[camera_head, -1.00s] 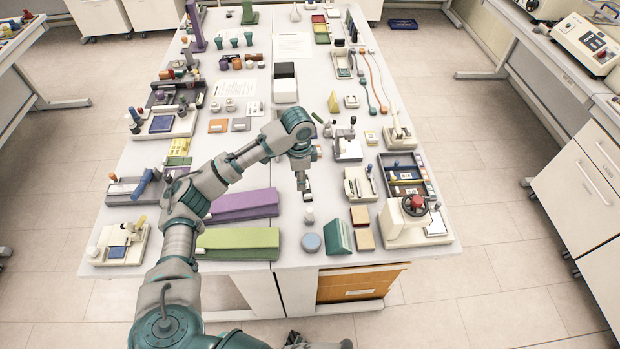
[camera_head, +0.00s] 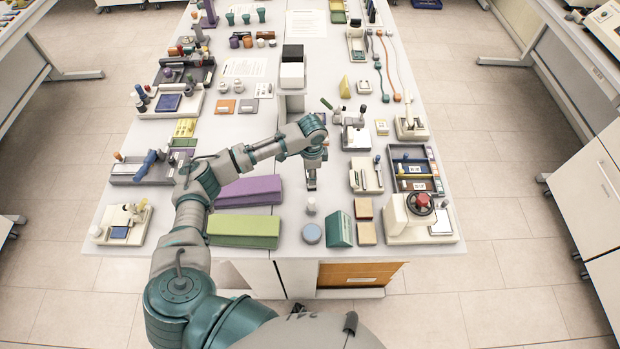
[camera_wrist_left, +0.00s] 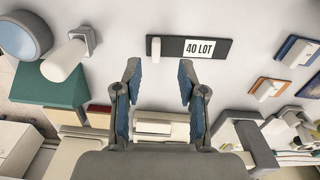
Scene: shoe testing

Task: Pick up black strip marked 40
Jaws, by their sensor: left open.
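A black strip (camera_wrist_left: 172,46) with a white label reading 40 LOT and a pale knob at its left end lies flat on the white table (camera_wrist_left: 260,20). In the left wrist view it is just beyond my left gripper (camera_wrist_left: 159,75), whose blue-padded fingers are open and empty. The strip is apart from the fingertips. In the head view my left gripper (camera_head: 312,168) points down over the table's middle and the strip there is small and mostly covered by it. My right gripper is out of view.
A white bottle (camera_head: 311,206), a blue round tin (camera_head: 312,233) and a teal wedge block (camera_head: 340,229) stand nearby in front. Purple (camera_head: 248,190) and green (camera_head: 245,231) pads lie to the left. A small clamp device (camera_head: 355,135) stands to the right.

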